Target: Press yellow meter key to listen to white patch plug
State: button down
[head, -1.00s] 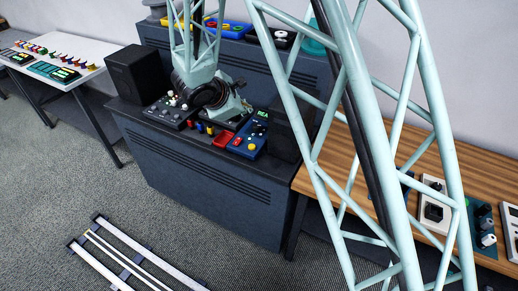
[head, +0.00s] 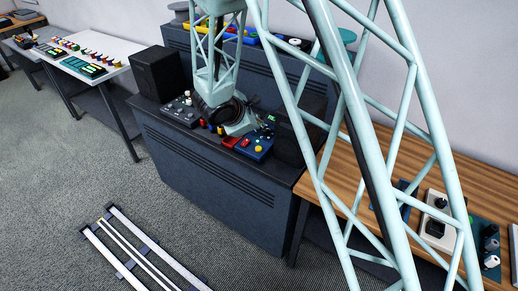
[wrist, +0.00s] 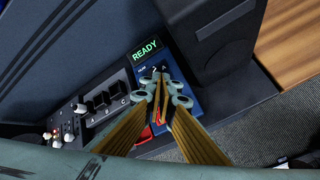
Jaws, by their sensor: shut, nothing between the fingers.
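In the wrist view the meter (wrist: 185,103) shows a lit green READY screen (wrist: 146,50). My gripper (wrist: 163,80) is shut and empty, its tips over the meter's face just below the screen. The yellow key does not show in the wrist view; the fingers cover part of the face. I cannot tell whether the tips touch the meter. A small white piece (head: 187,93) stands at the left control box; I cannot tell whether it is the white patch plug.
A grey box with black switches (wrist: 97,104) and a red tray (head: 231,141) sit left of the meter. A black speaker (wrist: 208,40) stands close on its other side. Another speaker (head: 157,73) stands at the bench's left end. A wooden table (head: 345,180) adjoins at right.

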jog(key=shift+f, duration=0.1)
jog(key=b, duration=0.2)
send_over(259, 149)
jog(key=shift+f, duration=3.1)
jog(key=shift+f+b, duration=1.15)
jog(key=shift+b, duration=0.05)
jog(key=shift+f+b, duration=0.95)
jog(key=shift+b, duration=0.65)
jog(key=shift+r, duration=0.2)
dwell(0.4)
jog(key=shift+r, duration=0.65)
jog(key=shift+r, duration=0.15)
